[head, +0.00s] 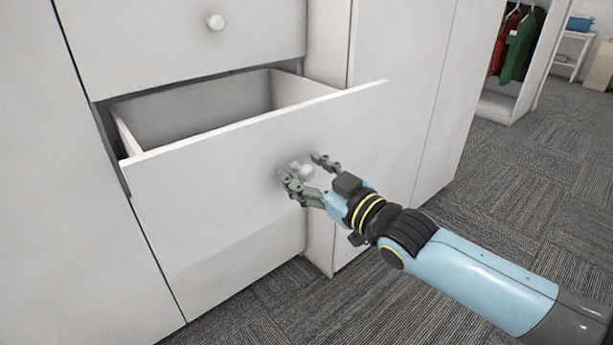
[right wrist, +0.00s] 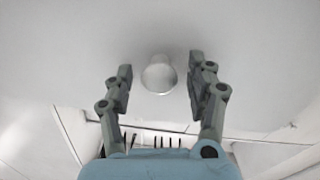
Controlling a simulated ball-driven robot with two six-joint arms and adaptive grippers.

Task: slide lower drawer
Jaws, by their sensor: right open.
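The lower drawer (head: 215,195) is a white drawer pulled partly out of a white cabinet, and its inside looks empty. Its round white knob (head: 303,169) is on the front panel. My right gripper (head: 306,173) is at the knob with its fingers apart, one on each side. In the right wrist view the knob (right wrist: 158,75) sits between the two open fingertips of the right gripper (right wrist: 160,85), with a gap on both sides. My left gripper does not show.
An upper drawer with a round knob (head: 216,22) is shut above. Tall white cabinet panels stand on both sides. Grey carpet (head: 500,200) is clear at the right. An open wardrobe with red and green clothes (head: 519,45) and a small white table (head: 572,55) stand at the back right.

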